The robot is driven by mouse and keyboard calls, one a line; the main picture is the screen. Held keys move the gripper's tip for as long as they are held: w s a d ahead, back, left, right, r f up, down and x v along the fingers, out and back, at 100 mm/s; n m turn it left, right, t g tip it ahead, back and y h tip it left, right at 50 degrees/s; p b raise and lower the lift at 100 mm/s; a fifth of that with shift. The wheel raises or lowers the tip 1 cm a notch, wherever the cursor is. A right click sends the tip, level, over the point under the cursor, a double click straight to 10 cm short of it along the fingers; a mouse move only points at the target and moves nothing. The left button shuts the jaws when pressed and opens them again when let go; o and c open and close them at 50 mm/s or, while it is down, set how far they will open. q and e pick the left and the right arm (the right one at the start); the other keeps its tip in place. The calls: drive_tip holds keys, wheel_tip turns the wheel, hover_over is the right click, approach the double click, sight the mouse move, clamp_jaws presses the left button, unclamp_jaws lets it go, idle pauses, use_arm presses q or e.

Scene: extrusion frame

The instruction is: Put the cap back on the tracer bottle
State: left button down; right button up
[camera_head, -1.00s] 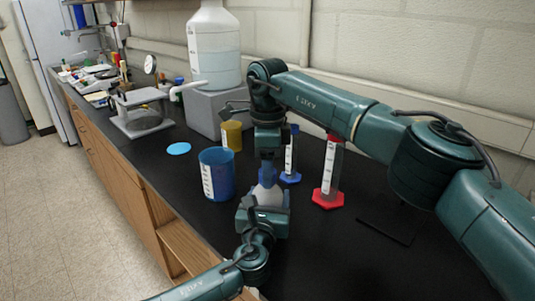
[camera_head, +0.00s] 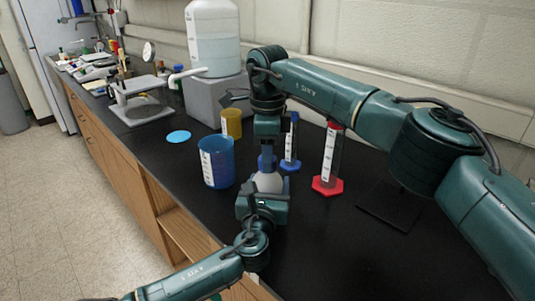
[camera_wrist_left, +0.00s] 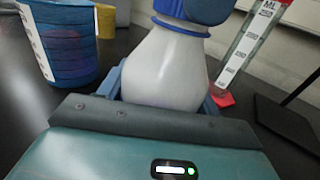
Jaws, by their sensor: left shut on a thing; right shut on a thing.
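The white tracer bottle (camera_head: 268,183) stands over the front part of the black bench, roughly upright. My left gripper (camera_head: 264,195) is shut around its body from the front. The bottle's round white body also fills the middle of the left wrist view (camera_wrist_left: 165,68). A blue cap (camera_head: 267,162) is at the bottle's neck, above a blue ring seen in the left wrist view. My right gripper (camera_head: 267,149) points down from above, shut on the cap. Whether the cap is fully seated I cannot tell; its top is cut off in the wrist view.
A blue beaker (camera_head: 216,165) stands close left of the bottle. Blue (camera_head: 290,148) and red-based (camera_head: 329,163) cylinders stand to the right. A yellow container (camera_head: 231,123), blue disc (camera_head: 178,137) and large jug (camera_head: 214,40) on a grey block are farther back.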

drive_tip(key=m, duration=1.1)
drive_tip(key=shift+m, duration=0.3)
drive_tip(key=m, duration=0.3)
drive_tip(key=o, duration=1.2)
drive_tip(key=shift+c, duration=0.2)
drive_tip(key=shift+r, duration=0.1)
wheel_tip(320, 180, up, 12)
